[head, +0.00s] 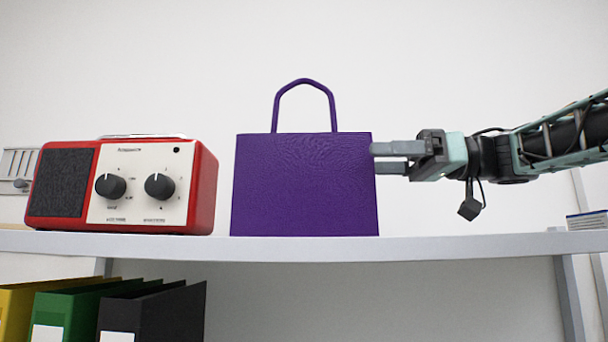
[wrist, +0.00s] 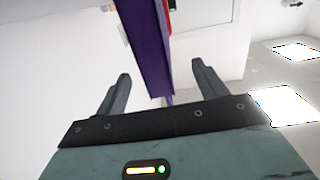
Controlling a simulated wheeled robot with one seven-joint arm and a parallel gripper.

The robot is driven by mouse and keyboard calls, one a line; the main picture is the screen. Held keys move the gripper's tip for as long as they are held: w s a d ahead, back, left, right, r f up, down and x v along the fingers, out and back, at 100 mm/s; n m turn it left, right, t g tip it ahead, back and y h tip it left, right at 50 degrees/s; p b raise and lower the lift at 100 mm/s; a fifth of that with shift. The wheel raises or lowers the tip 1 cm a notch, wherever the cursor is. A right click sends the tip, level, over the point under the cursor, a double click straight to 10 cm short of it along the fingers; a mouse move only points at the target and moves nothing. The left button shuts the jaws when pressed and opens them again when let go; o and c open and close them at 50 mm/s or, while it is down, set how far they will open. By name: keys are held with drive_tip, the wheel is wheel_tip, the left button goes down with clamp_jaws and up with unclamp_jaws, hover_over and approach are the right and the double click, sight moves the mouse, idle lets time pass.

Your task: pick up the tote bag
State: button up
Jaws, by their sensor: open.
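A purple tote bag (head: 305,185) with one arched handle (head: 305,82) stands upright on a light shelf (head: 400,246). My gripper (head: 382,158) comes in from the right, level with the upper part of the bag, its fingertips at the bag's right edge. In the wrist view the bag (wrist: 148,45) shows edge-on as a narrow purple strip. It runs down between the two open fingers of my gripper (wrist: 160,80), with a gap visible on both sides. I cannot tell whether the fingertips touch the bag.
A red radio (head: 206,195) with two black knobs stands left of the bag, a small gap apart. A grey object (head: 18,165) is partly hidden behind it at far left. Yellow, green (head: 75,305) and black binders stand below the shelf.

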sight(338, 159)
drive_tip(key=shift+a, duration=0.85)
drive_tip(key=a+p, duration=0.2)
drive_tip(key=a, duration=0.1)
drive_tip(key=a+p, duration=0.1)
drive_tip(key=shift+w+a+r, duration=0.3)
drive_tip(key=shift+w+a, duration=0.1)
drive_tip(key=shift+a+f, duration=0.1)
drive_tip(key=shift+a, duration=0.2)
drive_tip(key=c, duration=1.2)
